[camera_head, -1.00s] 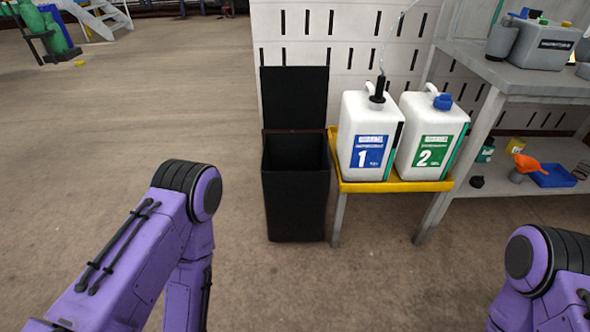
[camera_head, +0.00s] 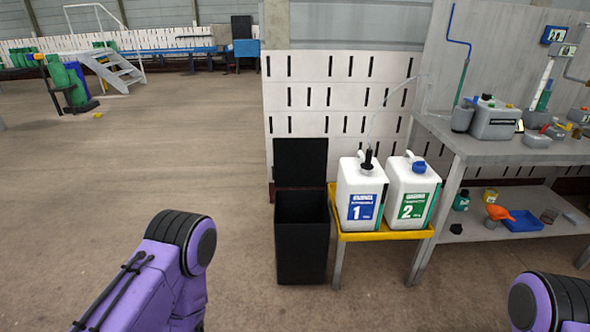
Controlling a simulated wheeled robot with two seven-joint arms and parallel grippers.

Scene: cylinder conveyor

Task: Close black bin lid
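The black bin (camera_head: 302,245) stands on the floor left of the yellow-topped stand. Its lid (camera_head: 300,161) is open and stands upright at the back of the bin, in front of the white slotted panel. The bin's mouth is uncovered and its inside looks dark. My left arm shows at the lower left and my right arm at the lower right, both well short of the bin. Neither gripper is in view.
A yellow-topped stand (camera_head: 380,232) holds white canister 1 (camera_head: 359,192) and white canister 2 (camera_head: 410,191), close to the bin's right side. A grey workbench (camera_head: 520,150) stands further right. The floor left of and before the bin is clear.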

